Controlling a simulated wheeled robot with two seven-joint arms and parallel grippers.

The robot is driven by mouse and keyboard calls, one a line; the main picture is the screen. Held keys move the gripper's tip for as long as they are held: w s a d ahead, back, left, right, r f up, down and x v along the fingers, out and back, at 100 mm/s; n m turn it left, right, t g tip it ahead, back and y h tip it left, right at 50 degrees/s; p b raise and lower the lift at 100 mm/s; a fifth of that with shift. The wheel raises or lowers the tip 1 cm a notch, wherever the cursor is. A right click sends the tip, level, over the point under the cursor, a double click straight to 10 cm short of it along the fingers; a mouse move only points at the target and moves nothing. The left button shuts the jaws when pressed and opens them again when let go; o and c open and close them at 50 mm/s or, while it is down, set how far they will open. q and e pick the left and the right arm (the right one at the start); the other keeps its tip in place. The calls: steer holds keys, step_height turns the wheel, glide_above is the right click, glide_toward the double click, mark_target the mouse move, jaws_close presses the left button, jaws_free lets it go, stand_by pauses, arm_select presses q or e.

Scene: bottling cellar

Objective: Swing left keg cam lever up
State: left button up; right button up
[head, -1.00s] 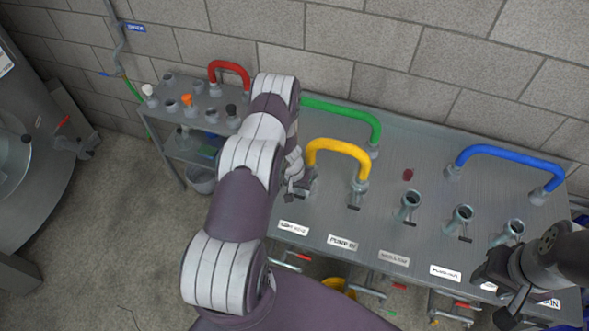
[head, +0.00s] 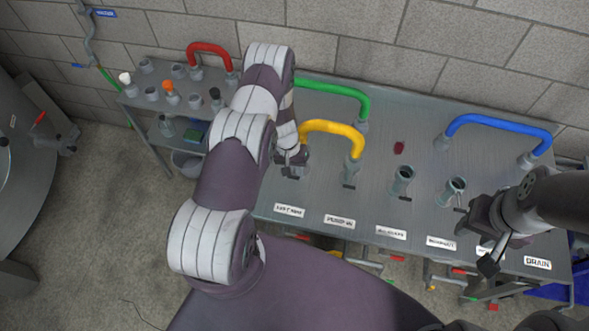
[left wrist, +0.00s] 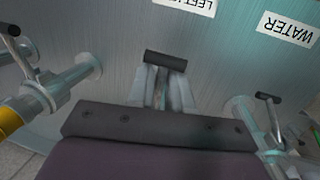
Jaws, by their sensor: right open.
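The left keg cam lever shows in the left wrist view as a short black handle (left wrist: 165,58) on a stem, near the upside-down label starting "LEFT" (left wrist: 190,5). In the head view that label (head: 289,211) lies below my left gripper (head: 292,160), which is at the fitting at the yellow hose's left end. In the left wrist view, pale finger-like parts of my left gripper (left wrist: 162,92) lie on either side of the lever's stem. Whether they touch it or are closed on it cannot be told. My right gripper (head: 488,258) is open and empty over the bench's right front.
A yellow hose (head: 333,126) loops beside my left gripper, with a green hose (head: 335,88) behind. A blue hose (head: 498,120) stands at the back right. Upright ports (head: 403,180) line the bench (head: 380,120). Another black lever (left wrist: 268,97) is close by in the left wrist view.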

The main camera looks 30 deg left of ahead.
arm_select(q)
steer(key=shift+o, duration=0.3)
steer(key=shift+w, duration=0.1)
steer(key=shift+r, duration=0.3)
steer(key=b+v, duration=0.3)
steer(key=v, duration=0.9)
